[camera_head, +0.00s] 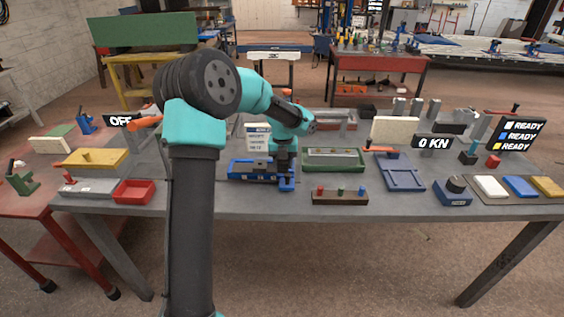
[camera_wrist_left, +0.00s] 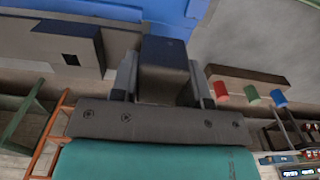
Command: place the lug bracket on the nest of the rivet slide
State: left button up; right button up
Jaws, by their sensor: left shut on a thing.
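My left gripper (camera_head: 286,170) points down over the front of a blue fixture (camera_head: 248,170) in the middle of the bench, which I take to be the rivet slide. In the left wrist view, the gripper (camera_wrist_left: 164,85) is shut on a dark block-like part, seemingly the lug bracket (camera_wrist_left: 164,62), held between its two grey fingers. A blue surface (camera_wrist_left: 165,10) lies close beyond the part. I cannot tell whether the part touches it. The nest is not clearly visible, hidden by the gripper and part. My right gripper is not in view.
A brown block with coloured buttons (camera_head: 340,197) stands right of the gripper at the front. A green tray fixture (camera_head: 334,158) is behind it. A blue frame plate (camera_head: 401,172) lies further right; a red bin (camera_head: 134,191) sits left. The bench's front edge is close.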

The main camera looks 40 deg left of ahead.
pick_arm(q)
jog(key=w+a, duration=0.2)
jog(key=w, duration=0.1)
jog(key=w+a, duration=0.1)
jog(key=shift+w+a+f, duration=0.25)
jog(key=shift+w+a, duration=0.05)
jog(key=shift+a, duration=0.05)
jog(key=shift+f, duration=1.75)
jog(key=shift+f, duration=0.15)
jog(key=o, duration=1.2)
jog(key=shift+c, duration=0.2)
